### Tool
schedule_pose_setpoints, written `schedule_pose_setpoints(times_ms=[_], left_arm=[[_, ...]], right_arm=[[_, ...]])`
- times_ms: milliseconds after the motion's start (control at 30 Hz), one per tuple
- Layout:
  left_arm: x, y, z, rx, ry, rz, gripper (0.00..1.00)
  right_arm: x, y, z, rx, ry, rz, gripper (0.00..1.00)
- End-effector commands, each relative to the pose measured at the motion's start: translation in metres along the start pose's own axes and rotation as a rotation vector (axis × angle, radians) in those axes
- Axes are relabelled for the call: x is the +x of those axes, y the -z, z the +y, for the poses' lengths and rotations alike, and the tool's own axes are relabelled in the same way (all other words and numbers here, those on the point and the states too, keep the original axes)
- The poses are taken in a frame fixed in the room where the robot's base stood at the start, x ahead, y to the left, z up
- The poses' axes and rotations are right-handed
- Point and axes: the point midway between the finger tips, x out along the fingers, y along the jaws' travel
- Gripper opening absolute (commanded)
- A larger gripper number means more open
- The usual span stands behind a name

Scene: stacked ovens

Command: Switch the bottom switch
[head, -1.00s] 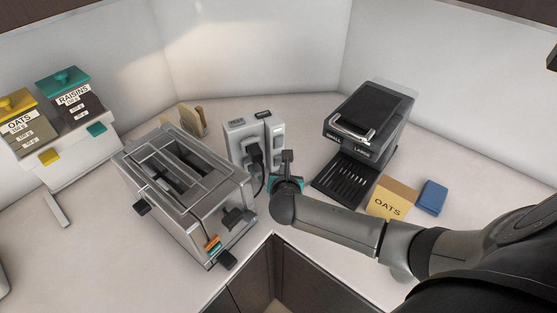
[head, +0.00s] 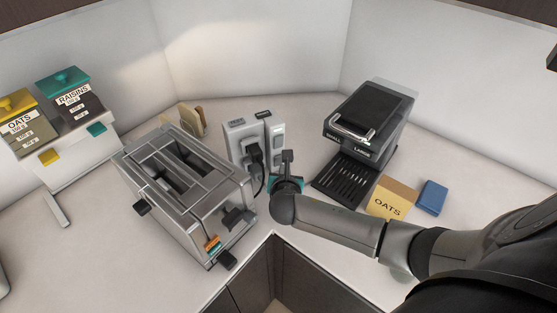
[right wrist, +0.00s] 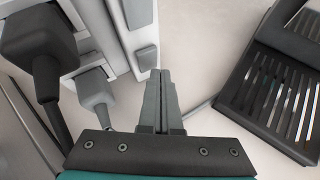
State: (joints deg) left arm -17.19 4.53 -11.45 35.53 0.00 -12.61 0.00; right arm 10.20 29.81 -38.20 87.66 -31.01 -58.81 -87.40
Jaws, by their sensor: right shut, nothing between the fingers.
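A light grey socket block (head: 238,133) stands upright on the counter between the toaster and the coffee machine. Its right side carries grey rocker switches. The right wrist view shows an upper switch (right wrist: 138,12) and the bottom switch (right wrist: 147,57). My right gripper (right wrist: 160,76) is shut and empty. Its fingertips are just beside and below the bottom switch; I cannot tell whether they touch it. In the head view my right gripper (head: 287,158) is in front of the block's lower right side and hides part of it. My left gripper is not in view.
A dark plug (head: 256,152) with a cord sits in the block's front; a grey plug (right wrist: 95,88) sits below it. A toaster (head: 185,185) stands left.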

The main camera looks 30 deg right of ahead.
Motion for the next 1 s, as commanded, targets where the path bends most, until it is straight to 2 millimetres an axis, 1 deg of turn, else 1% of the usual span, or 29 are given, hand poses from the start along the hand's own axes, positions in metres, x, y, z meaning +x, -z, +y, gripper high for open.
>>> schedule_pose_setpoints(times_ms=[300,1000], left_arm=[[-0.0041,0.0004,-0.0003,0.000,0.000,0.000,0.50],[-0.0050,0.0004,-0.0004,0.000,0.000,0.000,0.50]], right_arm=[[0.0057,-0.0046,0.0044,0.000,0.001,0.000,0.00],[0.0088,-0.0073,0.0071,0.001,-0.001,-0.001,0.00]])
